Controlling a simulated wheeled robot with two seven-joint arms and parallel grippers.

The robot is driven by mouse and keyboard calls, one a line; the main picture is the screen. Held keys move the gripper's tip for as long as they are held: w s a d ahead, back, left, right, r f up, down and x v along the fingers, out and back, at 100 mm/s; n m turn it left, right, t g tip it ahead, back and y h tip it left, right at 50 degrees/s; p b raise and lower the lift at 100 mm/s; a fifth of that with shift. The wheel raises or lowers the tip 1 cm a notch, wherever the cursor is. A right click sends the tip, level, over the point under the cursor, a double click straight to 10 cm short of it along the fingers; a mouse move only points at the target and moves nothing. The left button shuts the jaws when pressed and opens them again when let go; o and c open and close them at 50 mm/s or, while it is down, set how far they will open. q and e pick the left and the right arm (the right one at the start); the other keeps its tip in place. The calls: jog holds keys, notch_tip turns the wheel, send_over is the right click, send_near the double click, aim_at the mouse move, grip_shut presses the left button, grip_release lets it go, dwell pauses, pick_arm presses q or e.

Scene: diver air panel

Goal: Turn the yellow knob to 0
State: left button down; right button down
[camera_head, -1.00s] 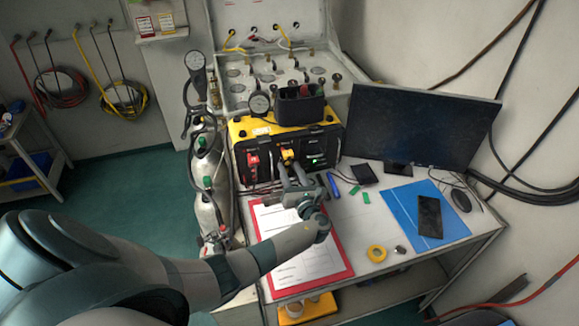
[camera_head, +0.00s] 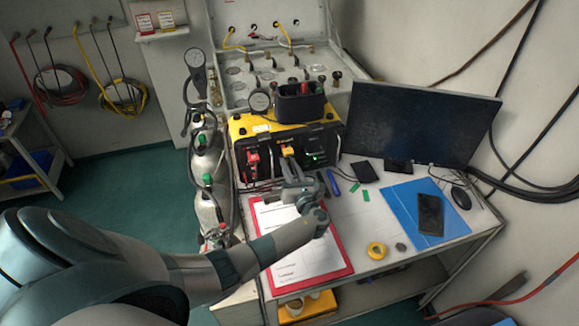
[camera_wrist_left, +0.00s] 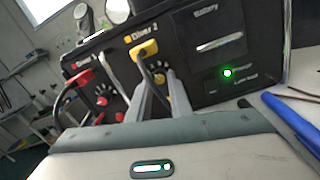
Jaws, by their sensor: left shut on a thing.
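The black-fronted yellow air panel (camera_head: 240,128) stands on the table. In the left wrist view, the yellow knob (camera_wrist_left: 182,98) sits under the "Diver 2" label, below a yellow plug (camera_wrist_left: 145,49) with a dark cable. The plug also shows in the head view (camera_head: 287,150). My left gripper (camera_head: 288,160) reaches up to the panel front and is shut on the yellow knob; its fingers (camera_wrist_left: 151,92) cover part of it. I cannot read the knob's setting. My right gripper is not in view.
A red plug (camera_wrist_left: 82,78) and red knob (camera_wrist_left: 103,98) are just left of the fingers. A green light (camera_wrist_left: 227,73) glows on the right. A red-edged clipboard (camera_head: 338,250) lies below my arm. Blue pens (camera_head: 333,184) lie right of the gripper; a monitor (camera_head: 420,125) stands behind.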

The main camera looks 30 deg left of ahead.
pick_arm(q)
jog(key=shift+f, duration=0.1)
jog(key=n+b, duration=0.3)
jog(key=n, duration=0.1)
jog(key=shift+f, duration=0.1)
jog(key=n+b, duration=0.3)
jog(key=n, duration=0.1)
jog(key=n+b, duration=0.4)
jog(key=shift+h, duration=0.3)
jog(key=shift+r+n+b, duration=0.25)
jog(key=shift+n+b, duration=0.75)
jog(key=c, duration=1.6)
grip_release()
